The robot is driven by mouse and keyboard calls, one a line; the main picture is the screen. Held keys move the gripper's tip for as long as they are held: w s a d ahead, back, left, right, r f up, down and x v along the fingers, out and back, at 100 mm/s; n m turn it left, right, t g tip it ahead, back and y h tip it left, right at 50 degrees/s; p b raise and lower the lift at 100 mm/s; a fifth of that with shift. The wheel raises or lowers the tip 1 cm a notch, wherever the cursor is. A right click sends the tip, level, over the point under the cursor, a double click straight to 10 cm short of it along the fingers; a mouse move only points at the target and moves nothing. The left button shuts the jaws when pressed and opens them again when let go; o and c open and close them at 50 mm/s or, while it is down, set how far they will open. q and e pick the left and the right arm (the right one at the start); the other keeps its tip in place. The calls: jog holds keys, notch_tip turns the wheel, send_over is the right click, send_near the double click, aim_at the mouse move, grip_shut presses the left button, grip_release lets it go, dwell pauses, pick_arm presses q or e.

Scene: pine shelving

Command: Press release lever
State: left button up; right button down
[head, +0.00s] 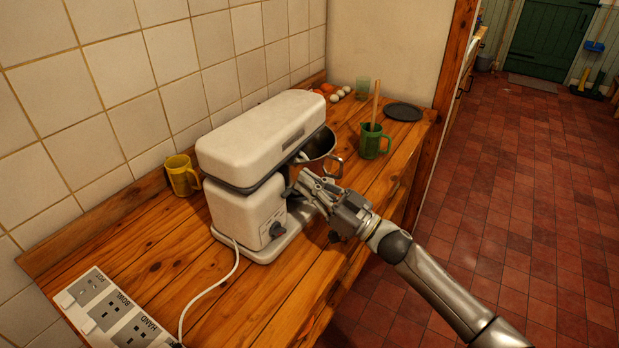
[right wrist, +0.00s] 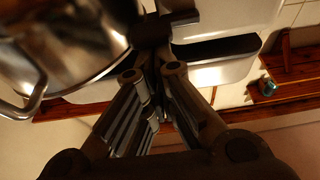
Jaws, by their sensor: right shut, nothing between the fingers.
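A cream stand mixer (head: 262,140) with a dark knob (head: 277,229) on its side stands on the wooden counter, its head level. A steel bowl (head: 318,150) is under the head; in the right wrist view the bowl (right wrist: 75,50) fills the upper left. My right gripper (head: 304,184) is shut and empty, its fingertips close against the mixer's column below the head. In the right wrist view a dark block (right wrist: 163,30) lies just beyond the fingertips; I cannot tell if it is the release lever or if they touch it. My left gripper is out of view.
A yellow mug (head: 182,175) stands behind the mixer by the tiled wall. A green jug (head: 372,141), a dark plate (head: 403,112) and several eggs (head: 340,94) are at the far end. A socket strip (head: 112,312) and white cord (head: 210,287) lie near left.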

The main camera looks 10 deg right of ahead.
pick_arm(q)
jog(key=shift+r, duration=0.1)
